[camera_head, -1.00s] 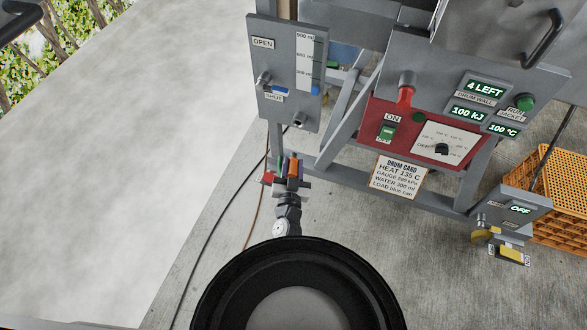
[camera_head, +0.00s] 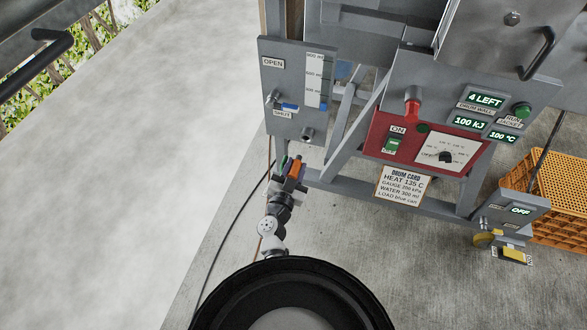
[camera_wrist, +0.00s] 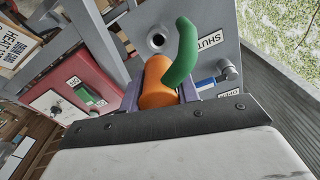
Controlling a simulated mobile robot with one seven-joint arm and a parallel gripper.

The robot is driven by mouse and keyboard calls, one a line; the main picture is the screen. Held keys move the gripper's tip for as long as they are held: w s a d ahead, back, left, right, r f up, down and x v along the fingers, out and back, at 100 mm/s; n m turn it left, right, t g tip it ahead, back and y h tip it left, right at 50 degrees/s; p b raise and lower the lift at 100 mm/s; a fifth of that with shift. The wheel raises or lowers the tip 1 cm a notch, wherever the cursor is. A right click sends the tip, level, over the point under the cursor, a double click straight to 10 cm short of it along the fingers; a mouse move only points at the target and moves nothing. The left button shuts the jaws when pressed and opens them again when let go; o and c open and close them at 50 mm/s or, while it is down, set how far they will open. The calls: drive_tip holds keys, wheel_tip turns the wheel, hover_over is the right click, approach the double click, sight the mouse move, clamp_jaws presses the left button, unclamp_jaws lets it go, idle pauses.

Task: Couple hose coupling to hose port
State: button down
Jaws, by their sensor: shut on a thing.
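The hose coupling is an orange cylinder (camera_wrist: 157,84) with a curved green hose piece (camera_wrist: 181,55). My gripper (camera_wrist: 160,93) is shut on the orange body, with a finger on each side. In the head view the coupling (camera_head: 295,168) shows small at the end of my arm, between the jaws of my gripper (camera_head: 288,171). The hose port (camera_head: 307,134) is a short grey stub with a dark bore low on the grey panel. It also shows in the wrist view (camera_wrist: 157,41), just beyond the coupling. The coupling looks apart from the port, below it in the head view.
A lever (camera_head: 283,105) with a blue grip points at SHUT, beside a level gauge (camera_head: 315,80). A red panel (camera_head: 425,140) with a switch and dial stands right of the port. A drum card (camera_head: 403,184) hangs below. Orange crates (camera_head: 560,190) stand far right. The left floor is clear.

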drive_tip(key=shift+d+r+p, duration=0.1)
drive_tip(key=shift+r+p, duration=0.05)
drive_tip(key=shift+p, duration=0.25)
drive_tip(key=shift+x, duration=2.95)
drive_tip(key=shift+f, duration=0.25)
drive_tip(key=shift+p, duration=0.85)
drive_tip(key=shift+x, duration=1.8)
drive_tip(key=c, duration=0.9)
unclamp_jaws()
drive_tip(key=shift+f, duration=0.1)
drive_tip(key=shift+c, duration=0.2)
drive_tip(key=shift+s, duration=0.1)
drive_tip(key=v, duration=1.3)
drive_tip(key=shift+s+a, duration=0.25)
drive_tip(key=shift+s, duration=0.05)
